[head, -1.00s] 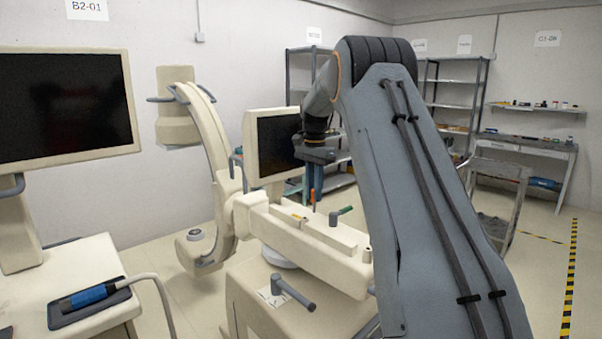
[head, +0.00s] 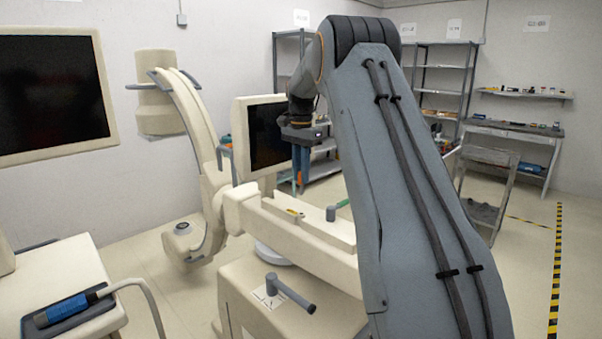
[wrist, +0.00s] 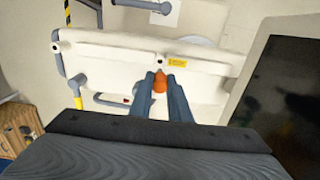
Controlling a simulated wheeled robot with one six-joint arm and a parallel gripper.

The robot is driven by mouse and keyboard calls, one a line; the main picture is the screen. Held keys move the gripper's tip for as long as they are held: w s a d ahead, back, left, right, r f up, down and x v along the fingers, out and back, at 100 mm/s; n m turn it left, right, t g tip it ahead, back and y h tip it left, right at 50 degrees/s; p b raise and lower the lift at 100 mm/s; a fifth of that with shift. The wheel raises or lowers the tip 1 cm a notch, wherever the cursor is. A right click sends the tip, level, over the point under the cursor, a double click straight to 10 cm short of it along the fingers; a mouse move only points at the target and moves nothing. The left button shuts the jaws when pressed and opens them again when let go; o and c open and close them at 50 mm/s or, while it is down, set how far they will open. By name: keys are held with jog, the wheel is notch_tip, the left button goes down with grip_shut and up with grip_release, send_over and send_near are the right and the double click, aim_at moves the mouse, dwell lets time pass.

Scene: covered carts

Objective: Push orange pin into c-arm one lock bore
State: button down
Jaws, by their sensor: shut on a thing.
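My gripper (wrist: 160,84) is shut on the orange pin (wrist: 160,80), which shows between the two blue-grey fingers in the wrist view. In the head view my gripper (head: 301,172) hangs above the cream beam (head: 310,236) of the c-arm, with a gap below it. The beam also fills the middle of the wrist view (wrist: 115,62). A small dark hole (wrist: 160,58), perhaps the lock bore, lies on the beam just beyond the pin, beside a yellow label (wrist: 180,61). The pin's lower end is hard to make out.
A monitor (head: 262,138) stands close behind my gripper, and its dark screen (wrist: 285,95) is at right in the wrist view. A grey lever with a green grip (head: 336,210) is on the beam. Another cart (head: 75,275) stands at left. Shelves (head: 440,90) are far back.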

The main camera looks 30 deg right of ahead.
aim_at(301, 188)
jog(key=shift+f+b, duration=1.05)
jog(key=shift+f, duration=1.75)
jog(key=shift+f+b, duration=0.7)
jog(key=shift+f, duration=1.85)
jog(key=c, duration=1.6)
grip_release()
jog(key=shift+r+b, duration=1.55)
jog(key=shift+r, duration=2.4)
jog(key=shift+a+f, duration=0.1)
